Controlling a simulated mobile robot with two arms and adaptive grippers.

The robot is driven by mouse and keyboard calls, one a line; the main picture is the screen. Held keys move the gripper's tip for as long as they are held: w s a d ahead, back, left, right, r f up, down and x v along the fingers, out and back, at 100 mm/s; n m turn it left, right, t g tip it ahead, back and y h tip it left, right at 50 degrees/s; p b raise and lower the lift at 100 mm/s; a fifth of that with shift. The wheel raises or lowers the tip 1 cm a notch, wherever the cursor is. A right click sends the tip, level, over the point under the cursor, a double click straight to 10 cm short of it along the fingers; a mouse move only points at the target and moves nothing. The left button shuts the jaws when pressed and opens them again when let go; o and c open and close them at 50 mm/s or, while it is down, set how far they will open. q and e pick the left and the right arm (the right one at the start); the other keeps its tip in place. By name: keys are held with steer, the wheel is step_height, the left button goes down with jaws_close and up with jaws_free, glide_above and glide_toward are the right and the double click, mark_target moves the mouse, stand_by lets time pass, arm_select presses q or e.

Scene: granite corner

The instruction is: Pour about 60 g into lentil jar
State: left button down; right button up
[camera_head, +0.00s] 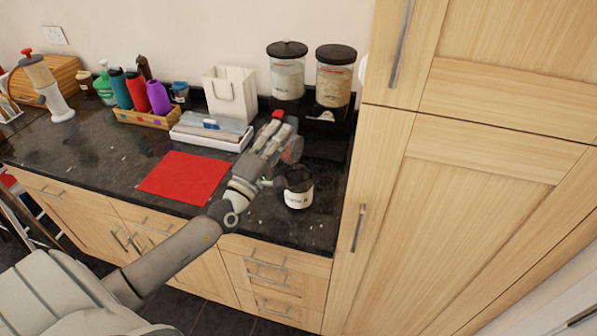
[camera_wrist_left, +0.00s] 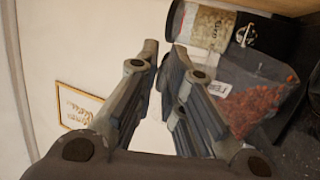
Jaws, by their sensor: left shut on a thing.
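A dark jar with a white label (camera_head: 298,194) stands upright near the counter's front edge, right of my left wrist; its label is too small to read surely. My left gripper (camera_head: 275,128) reaches over the counter behind this jar. It is shut on a clear container (camera_head: 292,150), seen beside the fingers. In the left wrist view, the clear container (camera_wrist_left: 262,85) has a white label and holds orange-red lentils. The fingers (camera_wrist_left: 160,62) stand apart there, and what they grasp is hard to make out. My right gripper is out of view.
Two black-lidded dispensers (camera_head: 286,78) (camera_head: 334,84) stand at the back, close behind my gripper. A tall wooden cabinet (camera_head: 478,200) bounds the right.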

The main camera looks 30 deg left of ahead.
arm_select(q)
steer(key=shift+s+d+r, duration=0.1)
steer(key=shift+d+r, duration=0.05)
steer(key=shift+d, duration=0.1)
steer(key=shift+w+a+m, duration=0.1)
steer(key=shift+w+m, duration=0.15)
steer(key=shift+m, duration=0.15)
steer(key=shift+s+d+h, duration=0.15)
steer(key=shift+d+h, duration=0.05)
steer(key=shift+h, duration=0.2)
steer(key=shift+s+d+m, duration=0.15)
steer(key=shift+d+m, duration=0.1)
steer(key=shift+m, duration=0.05)
steer(key=shift+w, duration=0.25)
steer(key=shift+m, duration=0.3)
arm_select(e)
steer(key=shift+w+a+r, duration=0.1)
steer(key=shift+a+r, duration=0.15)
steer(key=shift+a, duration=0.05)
